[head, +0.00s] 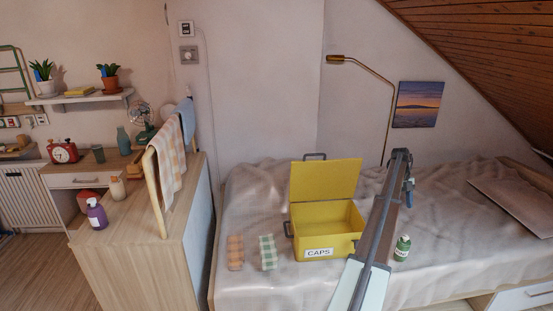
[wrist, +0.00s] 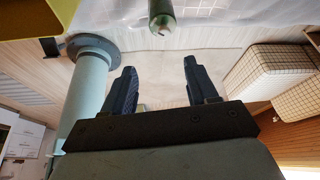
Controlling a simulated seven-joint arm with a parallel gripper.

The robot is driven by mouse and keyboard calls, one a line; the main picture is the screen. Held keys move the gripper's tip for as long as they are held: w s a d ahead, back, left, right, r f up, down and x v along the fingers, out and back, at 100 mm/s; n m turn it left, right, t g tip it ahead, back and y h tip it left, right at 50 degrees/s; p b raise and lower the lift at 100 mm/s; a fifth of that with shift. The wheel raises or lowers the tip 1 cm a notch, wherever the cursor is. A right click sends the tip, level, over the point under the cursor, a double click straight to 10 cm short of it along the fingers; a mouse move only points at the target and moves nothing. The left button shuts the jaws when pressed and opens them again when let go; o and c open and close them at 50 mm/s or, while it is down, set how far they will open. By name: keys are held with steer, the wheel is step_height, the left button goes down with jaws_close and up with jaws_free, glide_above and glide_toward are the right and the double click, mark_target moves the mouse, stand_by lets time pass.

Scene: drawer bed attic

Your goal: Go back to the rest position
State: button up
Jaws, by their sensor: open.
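My gripper (wrist: 160,85) is open, with nothing between its two dark fingers in the wrist view. In the head view it shows small and dark at the far end of my raised arm (head: 408,190), above the bed and right of the yellow box. The yellow box (head: 319,250), labelled CAPS, stands on the bed with its lid (head: 325,180) up; my arm covers part of its right side. A green bottle (head: 402,248) stands on the bed right of the box, apart from my gripper. It also shows at the top of the wrist view (wrist: 161,14).
An orange checked item (head: 235,252) and a green checked item (head: 268,252) lie left of the box on the bed (head: 250,200). A brass lamp (head: 392,110) rises behind the bed, near my arm's far end. A sloping wooden ceiling (head: 480,50) is at upper right.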

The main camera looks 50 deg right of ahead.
steer(key=w+a+f+n, duration=0.25)
steer(key=a+f, duration=0.35)
steer(key=a, duration=0.5)
steer(key=w+a+f+n+h, duration=0.1)
steer(key=a+f+n, duration=0.2)
steer(key=a+f, duration=0.5)
steer(key=w+a+f+n, duration=0.2)
steer(key=a+f+n, duration=0.15)
steer(key=a, duration=0.95)
steer(key=w+a+f+n, duration=0.5)
steer(key=a, duration=0.5)
steer(key=w+a+f+n+g, duration=0.1)
steer(key=w+a+f+n, duration=0.35)
steer(key=a, duration=0.55)
steer(key=w+a+f+n, duration=0.5)
steer(key=w+a+f, duration=0.1)
steer(key=a, duration=0.4)
steer(key=s+a+f+n, duration=0.15)
steer(key=a+n, duration=0.25)
steer(key=a, duration=0.5)
steer(key=a+f+n, duration=0.3)
steer(key=a+n, duration=0.1)
steer(key=a, duration=0.4)
steer(key=s+a+f+n+g+h, duration=0.1)
steer(key=s+a+f+n+g, duration=0.1)
steer(key=s+a+n, duration=0.9)
steer(key=s+a+f, duration=0.1)
steer(key=a, duration=0.4)
steer(key=shift+h, duration=0.3)
